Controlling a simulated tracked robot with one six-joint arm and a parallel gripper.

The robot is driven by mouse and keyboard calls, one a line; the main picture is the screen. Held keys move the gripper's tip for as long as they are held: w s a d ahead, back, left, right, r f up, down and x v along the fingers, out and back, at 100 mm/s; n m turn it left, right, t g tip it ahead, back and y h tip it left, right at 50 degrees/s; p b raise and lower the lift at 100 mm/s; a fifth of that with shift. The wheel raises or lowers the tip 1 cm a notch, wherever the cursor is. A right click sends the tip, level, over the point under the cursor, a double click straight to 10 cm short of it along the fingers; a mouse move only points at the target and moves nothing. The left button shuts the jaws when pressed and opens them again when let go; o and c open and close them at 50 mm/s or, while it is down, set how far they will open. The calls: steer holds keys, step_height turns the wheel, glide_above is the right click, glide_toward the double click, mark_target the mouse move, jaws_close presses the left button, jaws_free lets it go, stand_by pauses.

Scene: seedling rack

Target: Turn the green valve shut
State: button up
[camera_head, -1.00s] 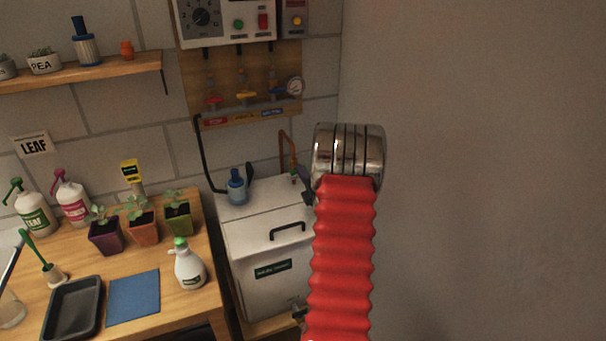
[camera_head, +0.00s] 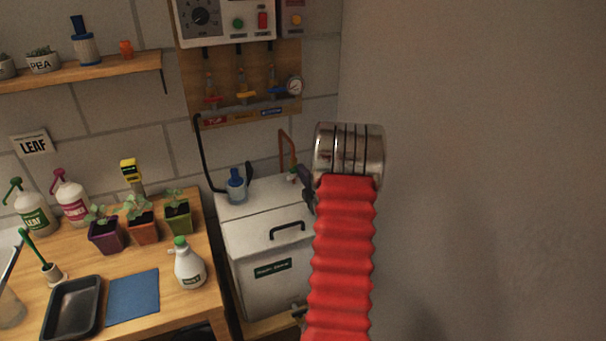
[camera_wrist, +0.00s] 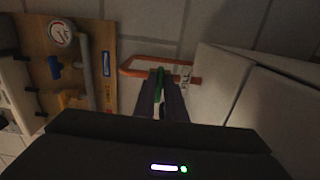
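The green valve handle (camera_wrist: 160,79) shows in the wrist view on an orange-copper pipe (camera_wrist: 135,66), near the white cabinet. My gripper (camera_wrist: 161,88) reaches toward it, with its two dark fingers on either side of the green handle. A narrow gap shows between the fingers. I cannot tell whether they touch the handle. In the head view, my gripper (camera_head: 307,189) shows only as a small dark part at the left of my arm, beside the foot of the copper pipe (camera_head: 286,150). The valve is too small there to read clearly.
The white cabinet (camera_head: 250,226) with a black handle stands below the pipe, with a blue-capped fitting (camera_head: 236,186) on top. A valve board (camera_head: 246,60) with red, yellow and blue handles hangs behind. The wooden bench (camera_head: 205,250) with pots and bottles is at left.

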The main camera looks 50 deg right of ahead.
steer(key=o, duration=0.4)
steer(key=shift+a, duration=0.1)
steer(key=v, duration=1.4)
stand_by(0.4)
